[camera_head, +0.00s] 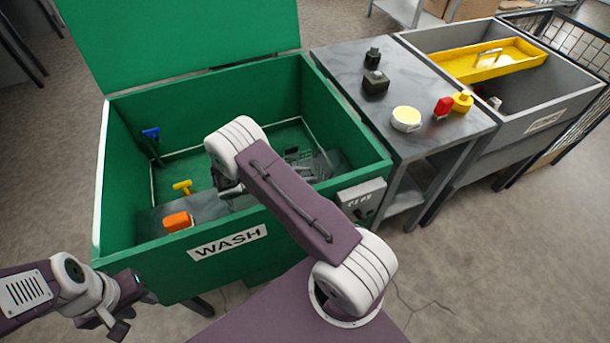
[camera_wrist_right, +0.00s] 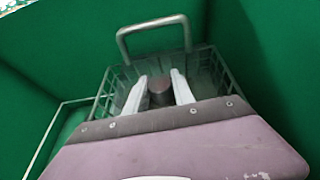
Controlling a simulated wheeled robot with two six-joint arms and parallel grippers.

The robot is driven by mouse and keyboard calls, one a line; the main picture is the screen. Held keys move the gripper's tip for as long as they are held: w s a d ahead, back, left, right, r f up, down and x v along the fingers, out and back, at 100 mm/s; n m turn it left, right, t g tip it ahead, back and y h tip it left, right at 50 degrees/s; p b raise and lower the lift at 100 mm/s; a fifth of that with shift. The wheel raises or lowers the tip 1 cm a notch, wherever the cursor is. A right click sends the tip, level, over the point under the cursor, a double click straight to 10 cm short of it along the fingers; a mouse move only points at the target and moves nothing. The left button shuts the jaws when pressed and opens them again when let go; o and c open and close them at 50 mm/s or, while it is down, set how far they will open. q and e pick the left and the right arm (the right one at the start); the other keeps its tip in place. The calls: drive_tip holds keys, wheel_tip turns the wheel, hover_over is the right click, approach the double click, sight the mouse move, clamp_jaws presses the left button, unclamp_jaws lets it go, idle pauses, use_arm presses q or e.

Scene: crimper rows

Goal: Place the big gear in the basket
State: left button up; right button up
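The wire basket (camera_wrist_right: 105,95) stands inside the green wash tub and fills the middle of the right wrist view, its handle raised at the far side. It also shows in the head view (camera_head: 322,165), partly behind my right arm. My right gripper (camera_wrist_right: 160,82) points down over the basket with its two pale fingers apart. A dark, round-ended part (camera_wrist_right: 160,92) fills the gap between them. I cannot tell whether it is the big gear or whether the fingers press on it. My left gripper (camera_head: 119,325) is low at the left, outside the tub, its opening unclear.
The green tub (camera_head: 345,133) has high walls and a raised lid (camera_head: 180,35). Inside are an orange item (camera_head: 178,221), a yellow item (camera_head: 182,187) and a blue-headed brush (camera_head: 152,134). A grey table (camera_head: 440,150) with small items and a grey bin (camera_head: 545,110) stand to the right.

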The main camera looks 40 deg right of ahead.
drive_tip(key=o, duration=0.4)
drive_tip(key=shift+r, duration=0.2)
drive_tip(key=p+v, duration=0.1)
drive_tip(key=v, duration=1.1)
drive_tip(key=shift+f, duration=0.1)
